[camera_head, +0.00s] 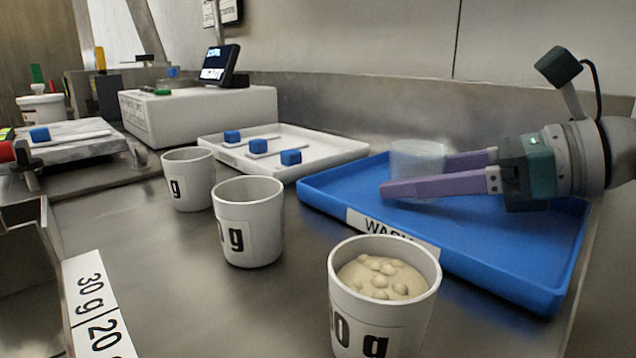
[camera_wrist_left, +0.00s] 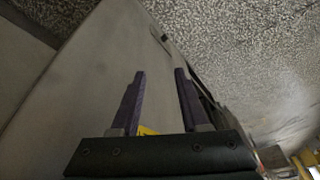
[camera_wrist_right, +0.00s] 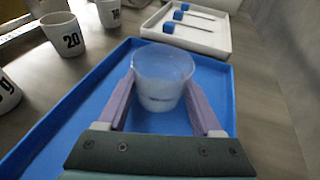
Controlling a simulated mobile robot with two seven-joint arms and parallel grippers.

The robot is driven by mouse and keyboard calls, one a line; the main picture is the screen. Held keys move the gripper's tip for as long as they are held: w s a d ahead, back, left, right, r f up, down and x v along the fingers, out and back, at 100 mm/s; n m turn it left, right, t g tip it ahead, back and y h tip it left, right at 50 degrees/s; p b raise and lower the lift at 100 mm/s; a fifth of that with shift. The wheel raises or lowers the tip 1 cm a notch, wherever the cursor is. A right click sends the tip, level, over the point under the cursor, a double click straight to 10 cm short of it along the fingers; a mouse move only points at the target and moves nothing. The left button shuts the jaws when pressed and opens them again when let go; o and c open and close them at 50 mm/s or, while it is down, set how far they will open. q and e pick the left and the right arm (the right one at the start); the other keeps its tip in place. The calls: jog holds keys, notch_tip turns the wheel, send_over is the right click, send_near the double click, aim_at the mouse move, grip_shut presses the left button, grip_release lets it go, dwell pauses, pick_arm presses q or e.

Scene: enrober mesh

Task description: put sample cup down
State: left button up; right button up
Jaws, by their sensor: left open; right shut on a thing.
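The sample cup (camera_head: 418,157) is clear and see-through. My right gripper (camera_head: 415,174) is shut on it, with the cup between its purple fingers. In the right wrist view the cup (camera_wrist_right: 163,80) is upright between the fingertips, over the blue tray (camera_wrist_right: 95,85) with a "WASH" label. The tray (camera_head: 330,194) also shows in the head view. I cannot tell whether the cup's base touches the tray floor. My left gripper (camera_wrist_left: 160,92) is open and empty in the left wrist view. It is not in the head view.
A white cup with pale, lumpy contents (camera_head: 384,310) stands at the front. Two more white cups (camera_head: 250,245) (camera_head: 190,182) stand left of the blue tray. A white tray (camera_head: 345,150) with blue-handled tools lies behind. The blue tray's right part is clear.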

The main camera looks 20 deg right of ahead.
jog(key=shift+f, duration=0.25)
jog(key=shift+f, duration=0.15)
jog(key=o, duration=1.4)
jog(key=shift+r, duration=0.4)
jog(key=shift+s+d, duration=0.25)
jog(key=v, duration=1.1)
jog(key=shift+s+p, duration=0.15)
jog(key=shift+p, duration=0.2)
